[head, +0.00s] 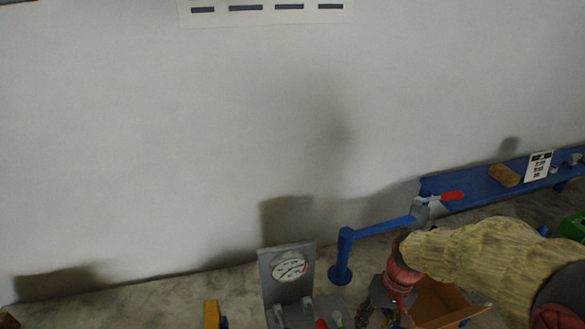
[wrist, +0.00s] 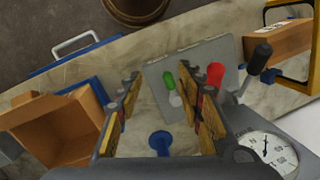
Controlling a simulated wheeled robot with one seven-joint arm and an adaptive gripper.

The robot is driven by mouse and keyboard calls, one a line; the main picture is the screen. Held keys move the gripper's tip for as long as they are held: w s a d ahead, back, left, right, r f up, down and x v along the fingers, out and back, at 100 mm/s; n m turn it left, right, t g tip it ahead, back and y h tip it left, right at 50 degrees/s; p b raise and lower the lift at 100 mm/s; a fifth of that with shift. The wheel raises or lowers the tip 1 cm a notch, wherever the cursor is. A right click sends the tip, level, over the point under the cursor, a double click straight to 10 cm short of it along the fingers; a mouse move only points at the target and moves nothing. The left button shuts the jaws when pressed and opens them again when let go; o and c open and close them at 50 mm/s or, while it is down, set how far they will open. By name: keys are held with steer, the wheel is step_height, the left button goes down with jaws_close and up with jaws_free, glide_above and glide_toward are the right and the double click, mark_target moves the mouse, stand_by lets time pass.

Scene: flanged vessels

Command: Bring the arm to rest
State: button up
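My gripper (head: 383,312) hangs low at the bottom of the head view, below my straw-coloured arm sleeve with a red cuff. In the wrist view my gripper (wrist: 160,88) has its two yellow-padded fingers spread wide apart. Nothing is held between them. A small blue round-ended piece (wrist: 160,140) shows between the fingers lower down, apart from the pads. The fingertips are partly cut off by the bottom edge of the head view.
A grey panel with a gauge (head: 290,267) stands left of my gripper; its lever (wrist: 256,70) shows in the wrist view. A blue post (head: 343,255) carries a pipe toward a red-handled valve (head: 440,198). An open cardboard box (wrist: 60,125) sits close by.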

steer(key=s+a+r+t+h+b, duration=0.1)
steer(key=s+r+t+b, duration=0.5)
steer(key=b, duration=0.6)
step_height(320, 180, up, 2)
steer(key=s, duration=0.2)
steer(key=shift+s+n+t+h, duration=0.3)
steer(key=shift+h, duration=0.1)
steer(key=shift+a+r, duration=0.1)
